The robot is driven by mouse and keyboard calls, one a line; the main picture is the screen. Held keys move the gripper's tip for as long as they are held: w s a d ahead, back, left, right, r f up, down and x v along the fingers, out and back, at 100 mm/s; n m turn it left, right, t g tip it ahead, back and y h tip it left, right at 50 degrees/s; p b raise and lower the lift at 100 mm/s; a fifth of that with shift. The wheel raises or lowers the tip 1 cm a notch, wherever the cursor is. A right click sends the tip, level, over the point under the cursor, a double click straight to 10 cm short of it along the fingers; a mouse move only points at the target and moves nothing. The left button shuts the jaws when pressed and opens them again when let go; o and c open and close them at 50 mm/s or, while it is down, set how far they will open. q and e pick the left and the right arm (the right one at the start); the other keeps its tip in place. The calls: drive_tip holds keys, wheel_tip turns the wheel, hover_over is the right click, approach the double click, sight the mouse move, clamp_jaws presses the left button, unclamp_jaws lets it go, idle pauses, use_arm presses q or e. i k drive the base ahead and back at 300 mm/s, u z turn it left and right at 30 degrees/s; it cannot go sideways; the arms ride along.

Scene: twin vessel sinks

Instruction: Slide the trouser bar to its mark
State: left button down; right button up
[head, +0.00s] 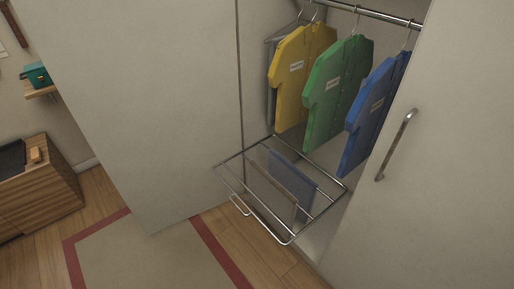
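The trouser bar looks like a pull-out metal wire frame (234,188) low in the open wardrobe, and it sticks out past the wardrobe front. A grey-brown cloth piece (271,192) and a blue-grey cloth piece (293,184) hang over its cross rods. A small wire loop handle (239,206) is at its front edge. I cannot make out a mark for it. Neither of my grippers is in view.
Yellow (293,82), green (335,95) and blue (372,118) shirts hang above from a rail (375,15). A white door with a bar handle (396,145) is at the right, a plain panel (150,95) at the left. A red-bordered rug (155,258) lies in front.

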sight(284, 194)
drive_tip(key=z, duration=0.35)
drive_tip(key=i, duration=0.95)
drive_tip(key=z, duration=0.55)
